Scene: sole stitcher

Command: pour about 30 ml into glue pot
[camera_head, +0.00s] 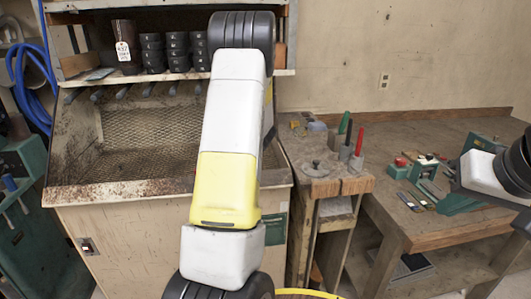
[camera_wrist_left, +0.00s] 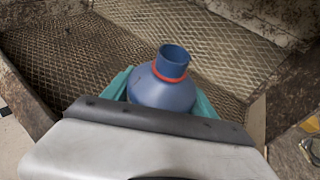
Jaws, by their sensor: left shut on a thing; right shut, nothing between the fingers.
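A blue bottle (camera_wrist_left: 165,85) with a wide neck and an orange-red ring fills the middle of the left wrist view. My left gripper (camera_wrist_left: 163,92) is shut on it, one teal finger on each side. The bottle's lower part is hidden behind the gripper body. A mesh panel is behind it. In the head view my left arm hides this gripper and the bottle. My right gripper (camera_head: 440,186) is near the right edge, above the bench, shut and empty. I cannot make out a glue pot for certain; a small grey round thing (camera_head: 315,168) sits on the wooden stand.
A mesh-backed booth (camera_head: 120,188) stands at the left, with dark stacked tins (camera_head: 152,52) on its shelf. The wooden stand (camera_head: 325,187) holds green- and red-handled tools. A workbench (camera_head: 430,236) at the right carries small tools. A blue hose (camera_head: 30,85) hangs at the far left.

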